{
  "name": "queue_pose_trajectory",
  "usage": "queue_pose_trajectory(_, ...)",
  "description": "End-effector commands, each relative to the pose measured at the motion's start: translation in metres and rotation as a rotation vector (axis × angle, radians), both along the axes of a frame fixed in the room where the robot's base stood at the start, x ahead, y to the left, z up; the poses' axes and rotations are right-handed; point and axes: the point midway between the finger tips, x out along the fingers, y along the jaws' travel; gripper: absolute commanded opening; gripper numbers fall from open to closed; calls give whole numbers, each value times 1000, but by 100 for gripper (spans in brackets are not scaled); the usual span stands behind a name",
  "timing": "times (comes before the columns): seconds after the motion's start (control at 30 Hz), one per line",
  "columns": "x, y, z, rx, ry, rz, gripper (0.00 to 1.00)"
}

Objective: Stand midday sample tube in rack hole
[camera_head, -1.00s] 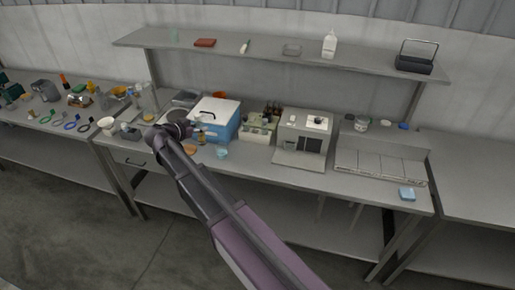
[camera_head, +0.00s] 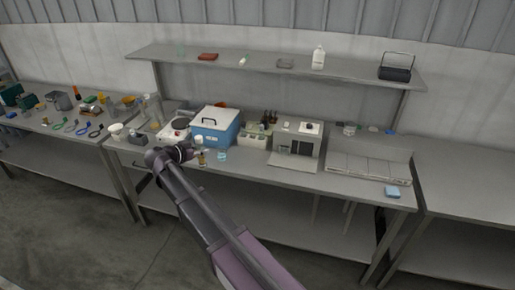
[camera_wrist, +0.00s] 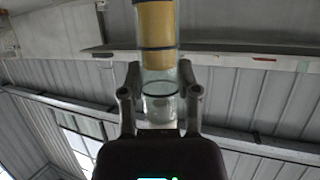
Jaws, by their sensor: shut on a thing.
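My gripper (camera_wrist: 160,80) is shut on a clear sample tube (camera_wrist: 157,35) with amber contents and dark rings, seen close up between the two fingers in the wrist view. In the head view my gripper (camera_head: 191,153) is small, at the front of the middle bench, and the tube (camera_head: 201,158) shows as a small amber spot beside it. A pale holder (camera_head: 254,142) with dark bottles at its back stands right of the blue cooler; I cannot tell whether it is the rack, and no holes can be made out.
The blue cooler with a white lid (camera_head: 215,128) stands behind my gripper. A small clear beaker (camera_head: 222,155) is just right of it. A grey instrument (camera_head: 298,145) stands farther right. A shelf (camera_head: 270,65) runs above the bench. The right bench (camera_head: 460,175) is bare.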

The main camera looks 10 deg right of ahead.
Motion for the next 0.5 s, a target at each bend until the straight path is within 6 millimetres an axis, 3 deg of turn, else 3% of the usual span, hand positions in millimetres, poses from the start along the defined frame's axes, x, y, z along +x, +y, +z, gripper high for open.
queue_pose_trajectory(0.5,3,-11,0,0,0,-12,0)
